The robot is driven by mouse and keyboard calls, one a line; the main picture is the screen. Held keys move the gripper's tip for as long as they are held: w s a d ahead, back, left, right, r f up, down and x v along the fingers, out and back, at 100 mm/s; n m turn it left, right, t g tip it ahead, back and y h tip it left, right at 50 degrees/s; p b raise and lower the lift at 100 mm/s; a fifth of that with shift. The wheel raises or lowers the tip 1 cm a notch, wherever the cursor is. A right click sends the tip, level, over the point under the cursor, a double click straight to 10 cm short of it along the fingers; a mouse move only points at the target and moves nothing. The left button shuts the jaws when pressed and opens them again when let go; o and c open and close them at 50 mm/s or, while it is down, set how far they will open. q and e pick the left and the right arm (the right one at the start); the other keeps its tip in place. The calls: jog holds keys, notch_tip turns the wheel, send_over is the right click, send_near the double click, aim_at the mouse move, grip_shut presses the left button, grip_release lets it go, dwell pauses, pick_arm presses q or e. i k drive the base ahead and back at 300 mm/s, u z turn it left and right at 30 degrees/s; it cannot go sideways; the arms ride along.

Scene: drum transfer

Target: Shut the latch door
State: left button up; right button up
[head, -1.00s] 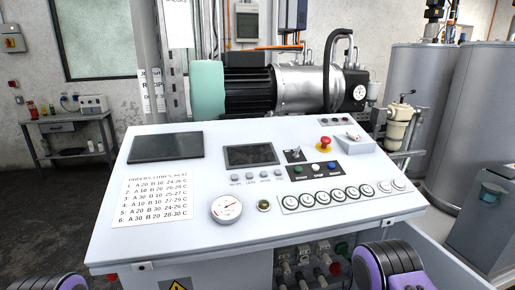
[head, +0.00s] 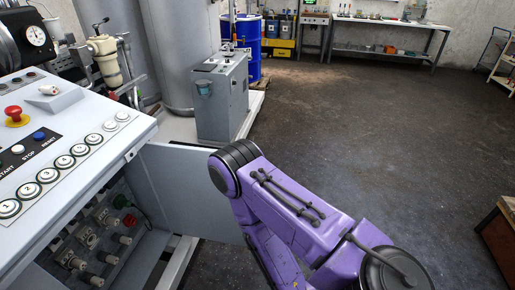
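The latch door, a flat pale grey panel (head: 180,195), stands open at the right side of the console cabinet (head: 75,235) in the head view. It swings out to the right, and the cabinet's inside with valves and fittings is exposed. My purple right arm (head: 300,215) crosses in front of the door's right part and hides its outer edge. No latch can be made out on the door. Neither of my grippers shows in the view.
The white control console (head: 70,160) with buttons fills the left. A grey cabinet box (head: 222,98) stands behind the door, with a blue drum (head: 247,45) beyond it. Open dark floor (head: 370,120) lies to the right. A wooden crate (head: 497,235) stands at the right edge.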

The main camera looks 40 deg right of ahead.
aim_at(193, 205)
jog(key=z, duration=2.55)
jog(key=i, duration=3.35)
jog(key=u, duration=3.95)
jog(key=i, duration=0.35)
jog(key=u, duration=0.8)
